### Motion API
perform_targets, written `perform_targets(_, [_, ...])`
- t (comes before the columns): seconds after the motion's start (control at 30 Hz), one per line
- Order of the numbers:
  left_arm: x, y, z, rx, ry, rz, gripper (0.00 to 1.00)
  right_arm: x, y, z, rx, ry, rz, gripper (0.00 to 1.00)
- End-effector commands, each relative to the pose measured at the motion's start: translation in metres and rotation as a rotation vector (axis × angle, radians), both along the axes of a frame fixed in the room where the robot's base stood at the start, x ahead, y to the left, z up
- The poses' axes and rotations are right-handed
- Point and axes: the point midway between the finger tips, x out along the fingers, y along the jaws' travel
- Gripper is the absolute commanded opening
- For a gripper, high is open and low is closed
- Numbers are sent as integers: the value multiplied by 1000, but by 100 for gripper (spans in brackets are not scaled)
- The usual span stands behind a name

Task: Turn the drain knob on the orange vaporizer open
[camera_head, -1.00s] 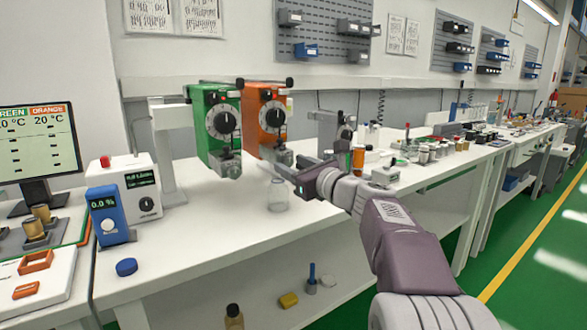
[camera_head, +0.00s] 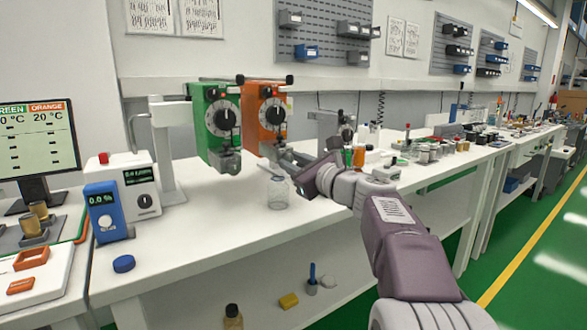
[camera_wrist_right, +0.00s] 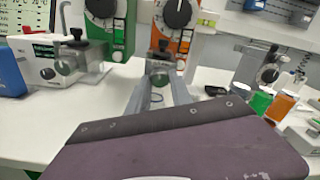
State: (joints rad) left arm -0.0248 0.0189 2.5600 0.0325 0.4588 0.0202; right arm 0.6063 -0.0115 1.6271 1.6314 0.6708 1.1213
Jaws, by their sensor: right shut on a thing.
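The orange vaporizer (camera_head: 269,112) hangs beside the green vaporizer (camera_head: 214,126) above the white bench; its dial also shows in the right wrist view (camera_wrist_right: 178,15). My right gripper (camera_head: 268,163) reaches in from the right to the lower front of the orange vaporizer. In the right wrist view its fingers (camera_wrist_right: 158,84) are closed in around the drain knob (camera_wrist_right: 160,68) at the vaporizer's base. The fingers partly hide the knob, so how far it is turned cannot be told. A clear glass jar (camera_head: 278,193) stands on the bench below the gripper. My left gripper is not in view.
A blue meter (camera_head: 105,212) and a white box with a display (camera_head: 140,185) stand at the left. A blue cap (camera_head: 123,264) lies near the front edge. Bottles and an orange container (camera_head: 358,157) stand behind my right arm. The bench (camera_head: 205,235) has clear room in front.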

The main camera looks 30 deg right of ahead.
Motion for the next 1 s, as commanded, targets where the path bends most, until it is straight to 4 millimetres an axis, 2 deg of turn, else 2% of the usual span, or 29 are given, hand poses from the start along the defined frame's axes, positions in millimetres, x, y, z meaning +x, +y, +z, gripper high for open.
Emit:
perform_targets(0.1, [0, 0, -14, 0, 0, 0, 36, 0, 0, -5, -106, -8, -5, 0])
perform_targets(1.0, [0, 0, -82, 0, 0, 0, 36, 0, 0, -4, -960, -75, -39, 0])
